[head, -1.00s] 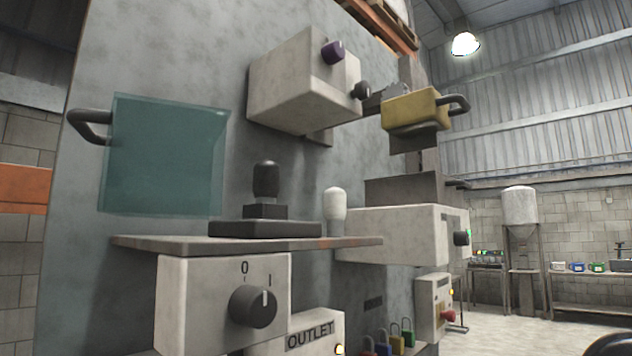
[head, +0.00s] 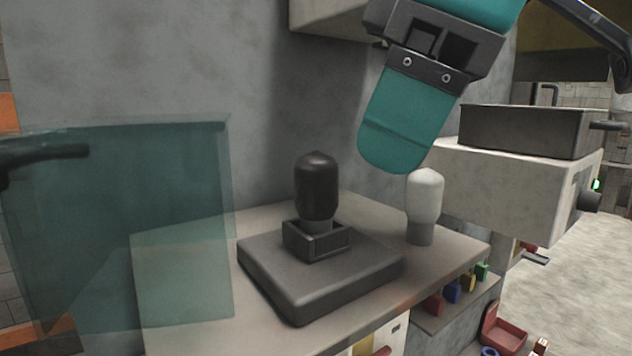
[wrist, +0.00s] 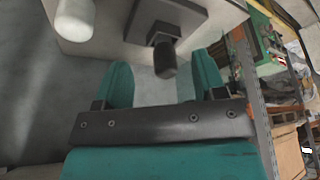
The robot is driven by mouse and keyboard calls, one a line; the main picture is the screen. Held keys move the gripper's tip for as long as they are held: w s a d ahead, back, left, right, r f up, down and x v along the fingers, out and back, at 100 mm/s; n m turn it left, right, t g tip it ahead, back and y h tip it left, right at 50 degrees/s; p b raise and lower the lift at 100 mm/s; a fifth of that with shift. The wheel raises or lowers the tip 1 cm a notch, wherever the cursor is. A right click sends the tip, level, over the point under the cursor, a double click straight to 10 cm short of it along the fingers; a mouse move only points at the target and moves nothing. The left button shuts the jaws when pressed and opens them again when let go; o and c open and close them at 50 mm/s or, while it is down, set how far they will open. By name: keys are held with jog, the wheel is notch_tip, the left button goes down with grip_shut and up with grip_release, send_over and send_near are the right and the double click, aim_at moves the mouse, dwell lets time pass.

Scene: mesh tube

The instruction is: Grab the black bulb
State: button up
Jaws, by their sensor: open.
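The black bulb (head: 316,187) stands upright in a square socket (head: 316,240) on a dark base plate (head: 345,275) on the shelf. In the wrist view the black bulb (wrist: 165,60) appears upside down, between the directions of my two teal fingers. My gripper (head: 393,160) is above and to the right of the bulb in the head view, apart from it. In the wrist view my gripper (wrist: 162,72) is open and empty. In the head view the fingers overlap, so only one shows clearly.
A white bulb (head: 424,205) stands on the shelf (head: 185,290), right of the base plate and just below my fingers in the head view. A see-through teal panel (head: 120,220) with a dark handle stands at the left. The wall is close behind.

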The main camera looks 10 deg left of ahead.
aim_at(320, 150)
jog(key=a, duration=0.4)
jog(key=shift+w+a, duration=0.15)
jog(key=shift+a, duration=0.2)
jog(key=b+x, duration=0.3)
jog(key=x, duration=0.2)
jog(key=shift+f, duration=0.1)
jog(key=shift+c, duration=0.2)
jog(key=c, duration=1)
